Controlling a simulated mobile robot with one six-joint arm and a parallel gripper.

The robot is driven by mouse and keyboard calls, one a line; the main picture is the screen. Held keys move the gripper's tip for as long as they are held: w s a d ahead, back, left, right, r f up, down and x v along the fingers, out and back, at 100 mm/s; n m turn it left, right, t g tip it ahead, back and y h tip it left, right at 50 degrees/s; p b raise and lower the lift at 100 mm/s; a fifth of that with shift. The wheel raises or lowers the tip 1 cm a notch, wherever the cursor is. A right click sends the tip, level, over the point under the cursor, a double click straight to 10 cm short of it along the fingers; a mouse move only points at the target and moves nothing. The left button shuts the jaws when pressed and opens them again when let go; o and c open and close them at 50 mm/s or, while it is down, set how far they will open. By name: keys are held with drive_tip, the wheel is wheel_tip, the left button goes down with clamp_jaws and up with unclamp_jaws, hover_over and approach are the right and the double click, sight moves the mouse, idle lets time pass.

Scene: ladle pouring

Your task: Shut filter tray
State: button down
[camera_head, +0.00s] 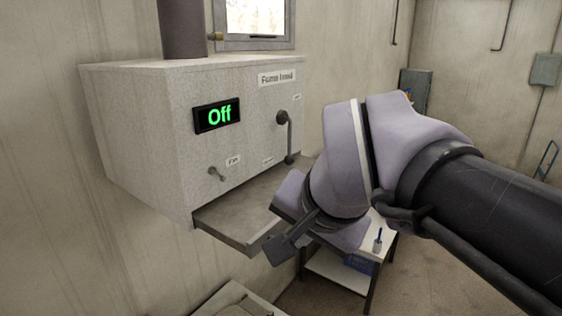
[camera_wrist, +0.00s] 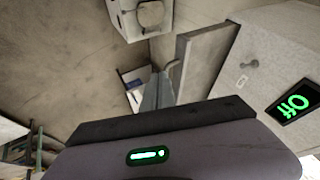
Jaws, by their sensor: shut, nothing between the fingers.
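The filter tray (camera_head: 236,207) is a flat grey drawer sticking out of the underside of a pale speckled fume hood (camera_head: 140,115). It also shows in the wrist view (camera_wrist: 205,58), beside the hood's front (camera_wrist: 265,60). My gripper (camera_head: 283,246) is at the tray's outer front end, with its fingers together and nothing held. In the wrist view the gripper fingers (camera_wrist: 157,92) point toward the tray's outer end. I cannot tell whether they touch it. My wrist hides the right part of the tray in the head view.
The hood carries a green "Off" display (camera_head: 219,115), a dark lever (camera_head: 287,135) and a small knob (camera_head: 216,173). A low white table (camera_head: 335,268) stands behind my gripper. Another pale surface (camera_head: 235,300) lies below the tray. Open floor is at the right.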

sight(210, 216)
drive_tip(key=w+a+f+b, duration=0.3)
drive_tip(key=w+a+f, duration=0.2)
drive_tip(key=w+f, duration=0.1)
drive_tip(key=shift+f+b, duration=0.3)
drive_tip(key=shift+f, duration=0.6)
drive_tip(key=shift+a, duration=0.15)
drive_tip(key=w+a+p, duration=0.1)
drive_tip(key=w+a, duration=0.2)
drive_tip(key=a, duration=0.1)
drive_tip(key=w+a+p, duration=0.1)
drive_tip(key=w+a, duration=0.2)
drive_tip(key=a, duration=0.1)
drive_tip(key=w+a+p, duration=0.1)
drive_tip(key=w+a, duration=0.2)
drive_tip(key=a, duration=0.2)
drive_tip(key=shift+w, duration=0.35)
drive_tip(key=shift+r, duration=0.1)
